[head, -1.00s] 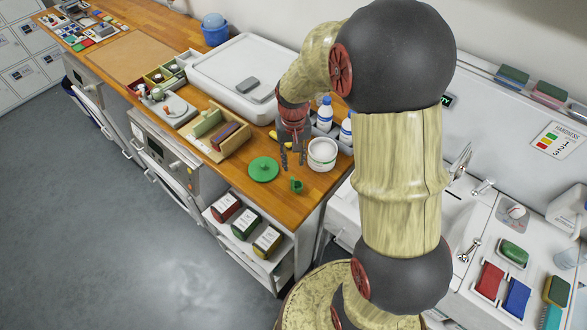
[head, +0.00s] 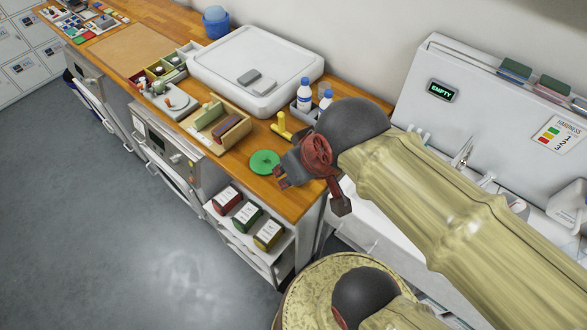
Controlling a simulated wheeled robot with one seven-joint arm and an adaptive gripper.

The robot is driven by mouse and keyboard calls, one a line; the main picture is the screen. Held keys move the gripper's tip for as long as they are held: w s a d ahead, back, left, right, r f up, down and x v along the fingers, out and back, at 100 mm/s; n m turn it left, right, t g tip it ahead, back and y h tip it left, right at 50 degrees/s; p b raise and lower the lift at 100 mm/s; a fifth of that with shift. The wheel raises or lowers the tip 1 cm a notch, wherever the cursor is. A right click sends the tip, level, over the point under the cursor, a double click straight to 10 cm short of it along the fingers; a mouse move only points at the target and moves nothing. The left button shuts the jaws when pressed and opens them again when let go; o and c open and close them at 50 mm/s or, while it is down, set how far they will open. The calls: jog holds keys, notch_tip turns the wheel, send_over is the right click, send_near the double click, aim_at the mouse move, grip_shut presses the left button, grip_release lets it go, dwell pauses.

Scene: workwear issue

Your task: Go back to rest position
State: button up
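My gripper (head: 312,192) is raised and folded back toward my body, in front of the counter's right end. Its two dark fingers look spread apart, with nothing visible between them. The wooden counter (head: 305,195) lies behind and below it. A green round disc (head: 264,162) lies on the counter just left of my gripper, apart from it as far as I can tell. A yellow upright piece (head: 283,126) stands behind the disc. The white tub and small green piece seen before are hidden behind my arm.
A white unit with an "EMPTY" display (head: 442,91) is at right. The grey floor (head: 100,220) at left is clear.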

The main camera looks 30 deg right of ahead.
jog(key=shift+f, duration=0.1)
notch_tip(320, 180, down, 12)
jog(key=b, duration=1.2)
jog(key=shift+f+b, duration=0.2)
jog(key=shift+b, duration=0.1)
jog(key=shift+d, duration=0.15)
